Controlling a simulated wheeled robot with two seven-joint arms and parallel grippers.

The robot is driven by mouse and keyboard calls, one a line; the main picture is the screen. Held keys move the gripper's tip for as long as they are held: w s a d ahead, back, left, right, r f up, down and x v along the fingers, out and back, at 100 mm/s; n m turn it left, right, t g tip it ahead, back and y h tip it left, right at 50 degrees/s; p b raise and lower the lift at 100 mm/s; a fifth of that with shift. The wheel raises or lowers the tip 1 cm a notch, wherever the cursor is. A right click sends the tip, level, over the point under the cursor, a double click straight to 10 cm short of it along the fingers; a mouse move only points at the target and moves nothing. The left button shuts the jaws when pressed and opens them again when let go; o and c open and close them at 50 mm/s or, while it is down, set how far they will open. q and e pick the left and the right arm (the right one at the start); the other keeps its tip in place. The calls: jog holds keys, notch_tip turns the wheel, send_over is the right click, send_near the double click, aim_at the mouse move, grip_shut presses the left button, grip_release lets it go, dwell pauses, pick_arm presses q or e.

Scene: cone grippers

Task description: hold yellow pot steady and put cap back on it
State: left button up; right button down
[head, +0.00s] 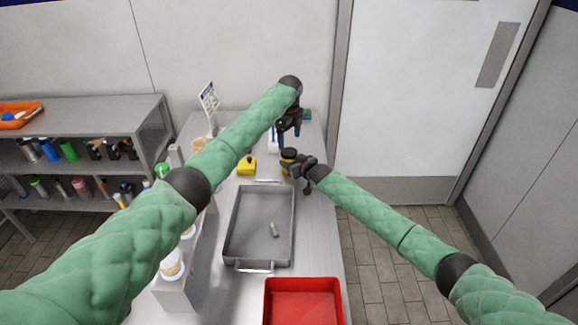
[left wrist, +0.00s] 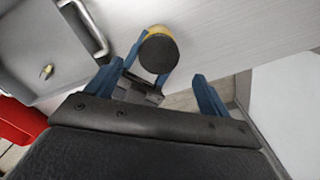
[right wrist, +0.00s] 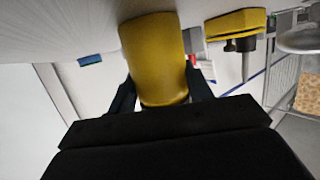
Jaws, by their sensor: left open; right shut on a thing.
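The yellow pot (head: 288,166) stands on the steel table past the tray. Its top looks dark in the head view and as a dark disc with a yellow edge in the left wrist view (left wrist: 158,52); I cannot tell whether that is a cap or an opening. My right gripper (head: 300,169) is shut around the pot's side, and the pot fills its jaws in the right wrist view (right wrist: 155,55). My left gripper (head: 285,135) is open and empty above and beyond the pot, blue fingers spread. A yellow piece with a dark upright knob (head: 247,167) sits left of the pot.
A grey metal tray (head: 240,225) with a small item (head: 274,229) in it lies in front. A red bin (head: 303,286) is nearer. A rack with white cups (head: 172,268) lines the left side. A small sign (head: 209,100) stands behind. The table's right edge is close to the pot.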

pick_arm(q)
notch_tip(320, 180, up, 6)
jog(key=shift+r, duration=0.25)
pick_arm(e)
jog(key=c, duration=0.5)
grip_release()
jog(key=shift+s+d+r+b, duration=0.1)
jog(key=shift+s+d+b, duration=0.25)
jog(key=shift+s, duration=0.15)
jog(key=b+v, duration=0.1)
jog(key=v, duration=0.4)
jog(key=shift+s+d+r, duration=0.1)
jog(key=shift+s+d, duration=0.05)
jog(key=shift+s, duration=0.05)
jog(key=shift+s+d+r+b, duration=0.25)
jog(key=shift+s+r+b, duration=0.05)
jog(key=shift+s+b, duration=0.05)
pick_arm(q)
notch_tip(320, 180, down, 2)
jog(key=shift+f, duration=0.2)
